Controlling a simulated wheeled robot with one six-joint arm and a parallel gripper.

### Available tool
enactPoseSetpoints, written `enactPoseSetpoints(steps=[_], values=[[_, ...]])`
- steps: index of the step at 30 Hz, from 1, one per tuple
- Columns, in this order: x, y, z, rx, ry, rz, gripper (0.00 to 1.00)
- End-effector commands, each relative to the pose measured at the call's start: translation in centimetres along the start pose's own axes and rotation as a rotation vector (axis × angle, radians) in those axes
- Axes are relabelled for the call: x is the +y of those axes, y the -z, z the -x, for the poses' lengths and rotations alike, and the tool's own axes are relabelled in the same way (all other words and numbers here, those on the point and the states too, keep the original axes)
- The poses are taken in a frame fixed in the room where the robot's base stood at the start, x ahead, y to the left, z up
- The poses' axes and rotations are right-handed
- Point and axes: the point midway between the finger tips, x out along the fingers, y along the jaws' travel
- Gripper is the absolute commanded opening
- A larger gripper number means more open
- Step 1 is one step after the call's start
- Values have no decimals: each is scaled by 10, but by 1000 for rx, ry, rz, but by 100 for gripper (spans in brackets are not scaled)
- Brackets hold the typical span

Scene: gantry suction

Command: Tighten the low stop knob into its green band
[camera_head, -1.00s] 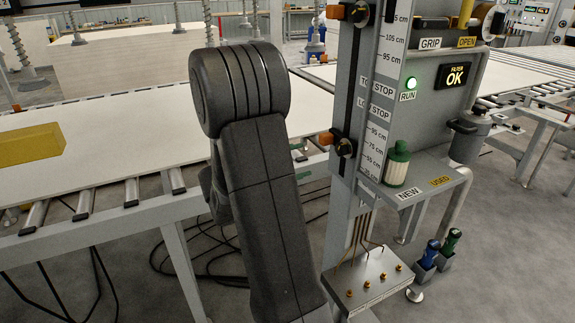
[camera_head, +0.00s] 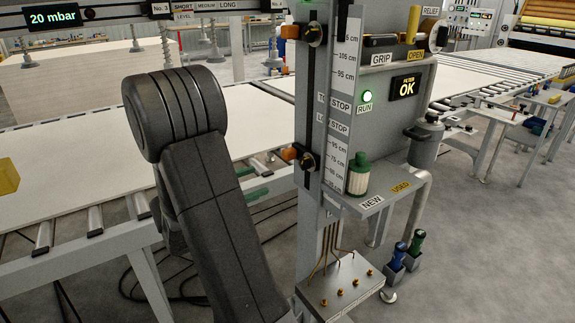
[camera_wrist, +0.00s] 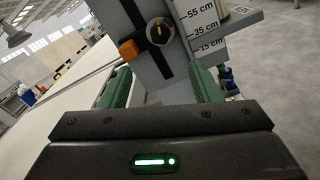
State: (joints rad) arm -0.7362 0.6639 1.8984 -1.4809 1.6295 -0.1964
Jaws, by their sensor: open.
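The low stop knob (camera_head: 307,162) is a dark round knob with an orange block on its left, low on the slotted column. In the wrist view the knob (camera_wrist: 160,31) shows a yellow mark on its face, near the top of the picture. I cannot make out its green band. My gripper (camera_wrist: 160,88) is open, its green fingers apart with nothing between them. The knob appears ahead of and above the fingertips in that view, apart from them. In the head view my arm hides most of the gripper; green finger parts (camera_head: 255,183) show left of the column.
The column carries a cm scale (camera_head: 338,110) and an upper stop knob (camera_head: 311,33). A shelf (camera_head: 375,201) with a green-capped filter (camera_head: 358,175) juts out at right. Below is a plate with brass fittings (camera_head: 341,291). A roller conveyor (camera_head: 95,229) lies left.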

Motion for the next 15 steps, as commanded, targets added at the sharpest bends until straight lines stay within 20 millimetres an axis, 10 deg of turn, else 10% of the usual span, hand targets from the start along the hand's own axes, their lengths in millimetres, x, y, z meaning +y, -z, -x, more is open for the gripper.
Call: enactPoseSetpoints(steps=[15], values=[[-2, -1, -23, -1, 6, 300, 57]])
